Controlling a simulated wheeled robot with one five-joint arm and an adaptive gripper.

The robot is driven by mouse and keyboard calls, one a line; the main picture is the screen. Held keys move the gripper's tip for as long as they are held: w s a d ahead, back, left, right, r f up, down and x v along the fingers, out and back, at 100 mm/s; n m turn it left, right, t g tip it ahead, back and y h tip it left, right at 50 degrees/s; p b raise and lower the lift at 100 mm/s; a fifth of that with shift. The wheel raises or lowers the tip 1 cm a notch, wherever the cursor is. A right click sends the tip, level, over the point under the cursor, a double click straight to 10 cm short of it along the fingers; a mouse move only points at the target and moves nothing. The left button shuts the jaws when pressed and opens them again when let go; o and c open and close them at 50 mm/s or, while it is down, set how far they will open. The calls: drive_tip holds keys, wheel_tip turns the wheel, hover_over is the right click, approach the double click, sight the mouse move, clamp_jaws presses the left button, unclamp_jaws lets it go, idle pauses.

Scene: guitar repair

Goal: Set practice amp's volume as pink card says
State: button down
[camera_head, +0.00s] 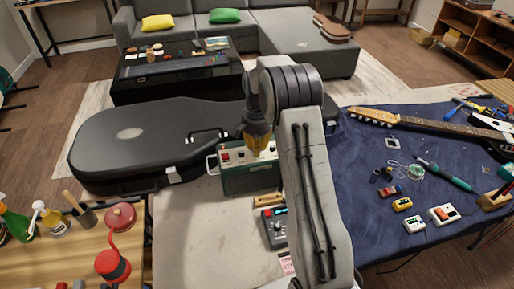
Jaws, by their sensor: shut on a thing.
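The practice amp (250,181), a dark green box with a pale control panel on top and a light handle at its left, stands on the pale worktop. Small red and dark controls show on the panel's left. My gripper (257,152) points down at the panel, its orange-brown fingers shut on what looks like a knob. The fingers hide that knob and its setting. The pink card (287,265) lies on the worktop nearer me, partly covered by my arm. Its print is too small to read.
A dark device with a small screen (273,229) lies in front of the amp. A black guitar case (140,140) lies behind left. A blue mat (390,238) at right holds a guitar (440,125) and small tools. Bottles and a red lamp-like object (112,265) stand at left.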

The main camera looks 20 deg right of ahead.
drive_tip(key=c, duration=1.5)
unclamp_jaws()
drive_tip(key=shift+o, duration=0.2)
wheel_tip(320, 180, up, 12)
drive_tip(key=shift+n, duration=0.3)
